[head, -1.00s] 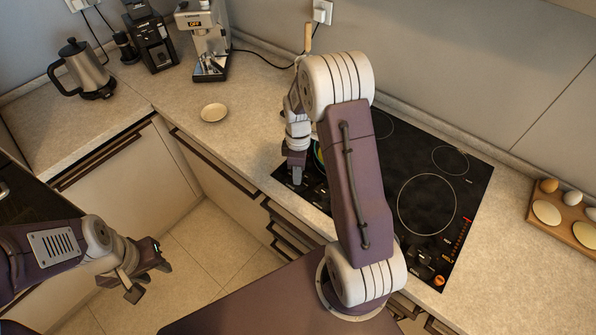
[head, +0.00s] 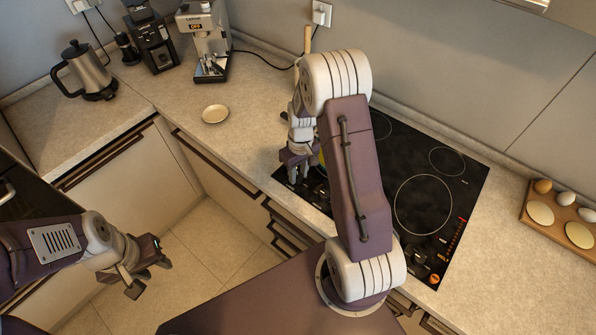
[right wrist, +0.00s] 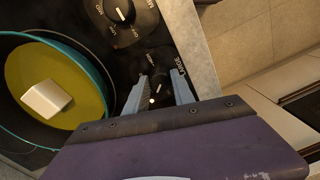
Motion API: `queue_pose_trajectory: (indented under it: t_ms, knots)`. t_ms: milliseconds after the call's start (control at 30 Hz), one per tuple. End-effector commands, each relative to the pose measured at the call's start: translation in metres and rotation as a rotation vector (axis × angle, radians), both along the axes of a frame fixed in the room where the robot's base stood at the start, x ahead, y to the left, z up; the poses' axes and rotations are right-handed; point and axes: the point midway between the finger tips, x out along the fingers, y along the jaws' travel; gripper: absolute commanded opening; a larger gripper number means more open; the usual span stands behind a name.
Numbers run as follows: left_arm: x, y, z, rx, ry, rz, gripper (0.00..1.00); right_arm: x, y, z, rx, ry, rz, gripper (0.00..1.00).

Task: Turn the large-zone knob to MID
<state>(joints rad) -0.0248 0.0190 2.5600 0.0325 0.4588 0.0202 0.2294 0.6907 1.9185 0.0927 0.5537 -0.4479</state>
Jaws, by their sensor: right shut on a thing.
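A small dark knob (right wrist: 161,86) sits on the black cooktop (right wrist: 115,60) in the right wrist view, with small lettering beside it that I cannot read surely. The fingers of my right gripper (right wrist: 160,90) stand on either side of this knob, shut on it. In the head view my right gripper (head: 297,172) is at the cooktop's front left corner, and the knob is hidden there. A larger knob (right wrist: 119,11) with a white pointer and printed marks lies further up in the right wrist view. My left gripper (head: 148,270) is open and empty over the floor.
A teal-rimmed pan (right wrist: 108,75) with yellow content and a white block (right wrist: 46,98) stands close beside my right gripper. A small dish (head: 215,114), coffee machine (head: 204,42) and kettle (head: 85,70) stand on the left counter. An egg tray (head: 560,218) is at the right.

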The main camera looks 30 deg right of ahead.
Motion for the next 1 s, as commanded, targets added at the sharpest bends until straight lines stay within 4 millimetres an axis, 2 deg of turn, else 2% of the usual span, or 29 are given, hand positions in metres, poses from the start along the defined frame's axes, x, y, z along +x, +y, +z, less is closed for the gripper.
queue_pose_trajectory:
  t_ms: [1000]
  knots:
    - [0.000,0.000,0.037,0.000,0.000,0.000,0.36,-0.001,0.001,0.002,-0.001,-0.002,-0.943,0.00]
